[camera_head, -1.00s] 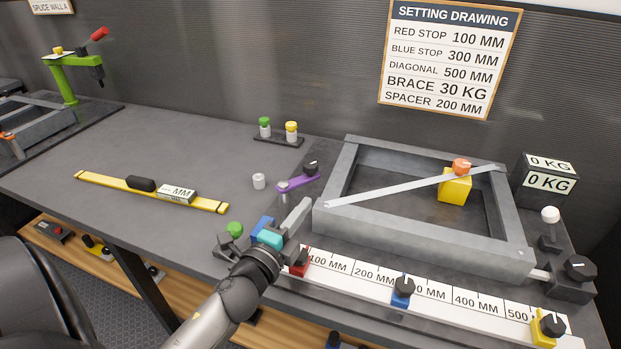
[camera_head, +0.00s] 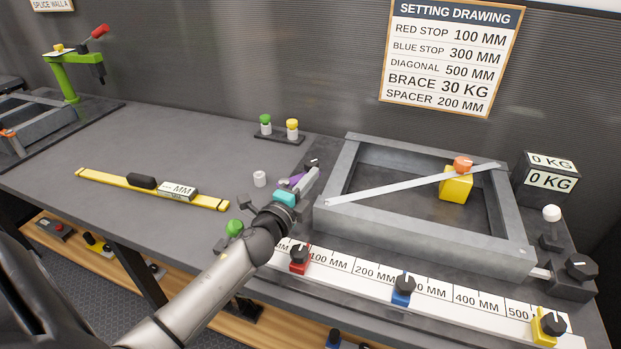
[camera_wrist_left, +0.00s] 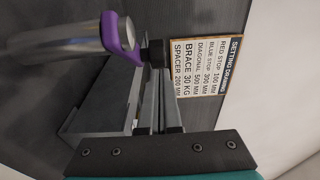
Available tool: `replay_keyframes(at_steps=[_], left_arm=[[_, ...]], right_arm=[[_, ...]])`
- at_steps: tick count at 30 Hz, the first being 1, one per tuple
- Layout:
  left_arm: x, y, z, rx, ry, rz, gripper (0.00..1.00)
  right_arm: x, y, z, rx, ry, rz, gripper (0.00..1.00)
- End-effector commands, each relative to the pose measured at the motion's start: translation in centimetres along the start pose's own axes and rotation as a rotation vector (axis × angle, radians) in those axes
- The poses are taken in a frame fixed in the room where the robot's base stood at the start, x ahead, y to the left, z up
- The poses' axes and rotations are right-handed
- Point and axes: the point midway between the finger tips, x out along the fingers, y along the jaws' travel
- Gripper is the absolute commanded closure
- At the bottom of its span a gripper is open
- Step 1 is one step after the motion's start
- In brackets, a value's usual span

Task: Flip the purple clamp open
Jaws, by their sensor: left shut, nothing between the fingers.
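The purple clamp (camera_head: 297,180) stands on the bench at the frame's left corner, mostly hidden behind my left gripper in the head view. The left wrist view shows its purple arm (camera_wrist_left: 122,40) on a metal post, with a black knob (camera_wrist_left: 153,50) at the arm's end. My left gripper (camera_head: 314,173) is shut and empty, its fingertips close to the black knob. In the left wrist view the closed fingers (camera_wrist_left: 160,78) point at the knob; I cannot tell whether they touch it. My right gripper is not in view.
A grey metal frame (camera_head: 330,210) with a diagonal bar (camera_head: 400,187) and yellow block (camera_head: 455,187) lies to the right. A ruler rail (camera_head: 375,272) with stops runs along the front.

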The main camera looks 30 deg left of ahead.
Motion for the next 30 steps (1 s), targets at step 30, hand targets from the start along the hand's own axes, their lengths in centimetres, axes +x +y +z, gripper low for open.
replay_keyframes(at_steps=[30], left_arm=[[2.5, 0.0, 1.5, 0.0, -0.248, 0.0, 1.0]], right_arm=[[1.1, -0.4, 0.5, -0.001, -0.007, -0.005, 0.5]])
